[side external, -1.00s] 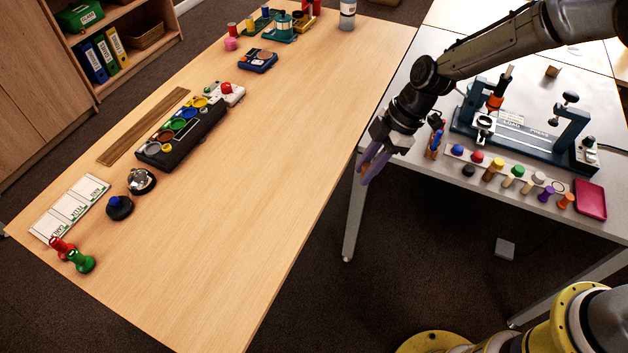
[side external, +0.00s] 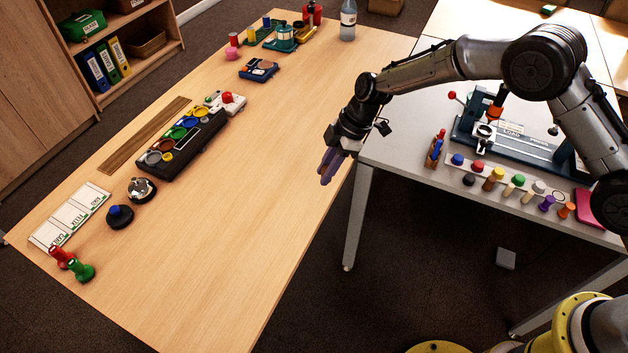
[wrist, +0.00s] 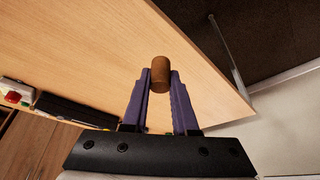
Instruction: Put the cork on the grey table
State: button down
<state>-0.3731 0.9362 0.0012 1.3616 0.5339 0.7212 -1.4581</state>
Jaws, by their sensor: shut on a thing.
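The cork (wrist: 160,72) is a small brown cylinder. It sits between the tips of my gripper's purple fingers in the wrist view (wrist: 160,95). In the side view my gripper (side external: 327,176) is above the right edge of the wooden table, just left of the grey table. The cork cannot be made out there; the fingers hide it. The grey table (side external: 400,160) stands at the right, with a bare patch at its near left corner. A pale grey surface, likely the same table, shows at the lower right of the wrist view.
The grey table bears a press fixture (side external: 520,145), a holder of coloured pens (side external: 436,148), a row of coloured pegs (side external: 494,178) and a pink tray (side external: 592,207). The wooden table (side external: 250,200) is clear in its middle. A dark gap of floor lies between the tables' near ends.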

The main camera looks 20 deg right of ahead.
aim_at(308, 192)
jog(key=w+f, duration=0.1)
jog(key=w+a+f, duration=0.1)
jog(key=f, duration=0.1)
jog(key=shift+w+a+f, duration=0.2)
jog(key=shift+w+f, duration=0.05)
jog(key=shift+w, duration=0.05)
jog(key=shift+w+a+f, duration=0.1)
jog(key=shift+w+f, duration=0.05)
jog(key=shift+f, duration=0.75)
jog(key=shift+w+a+f, duration=0.1)
jog(key=shift+w+f, duration=0.05)
jog(key=shift+f, duration=0.75)
jog(key=shift+f, duration=0.2)
jog(key=c, duration=0.7)
grip_release()
jog(key=v, duration=1.4)
jog(key=shift+w+d+f, duration=0.15)
jog(key=shift+w+d, duration=0.15)
